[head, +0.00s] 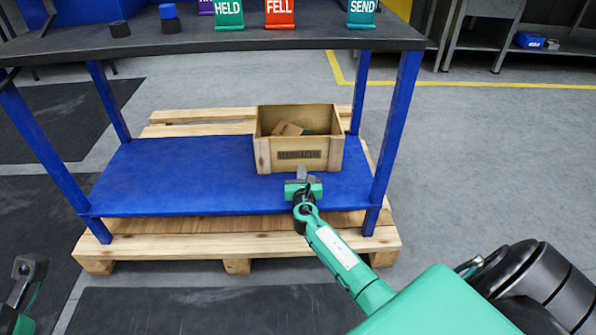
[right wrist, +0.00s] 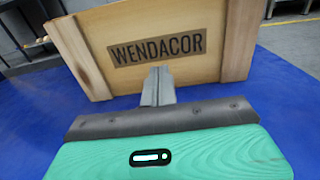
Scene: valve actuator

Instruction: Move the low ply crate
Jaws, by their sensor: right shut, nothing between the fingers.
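The low ply crate (head: 299,142) stands upright on the blue lower shelf (head: 180,175) of the table, toward its right end. A small brown piece lies inside it. My right gripper (head: 302,175) is in front of the crate's near face, with its fingers shut and empty. In the right wrist view the fingertips (right wrist: 158,80) point at the crate's front board (right wrist: 165,45), just below the WENDACOR label. I cannot tell whether they touch it. Part of my left gripper (head: 27,275) shows at the lower left edge, well away from the crate; its jaw state is unclear.
The dark table top (head: 200,40) hangs over the shelf and carries signs (head: 280,12) and small parts. Blue legs (head: 397,130) stand at the corners, one close to the crate's right. A wooden pallet (head: 240,245) lies underneath. The shelf's left side is clear.

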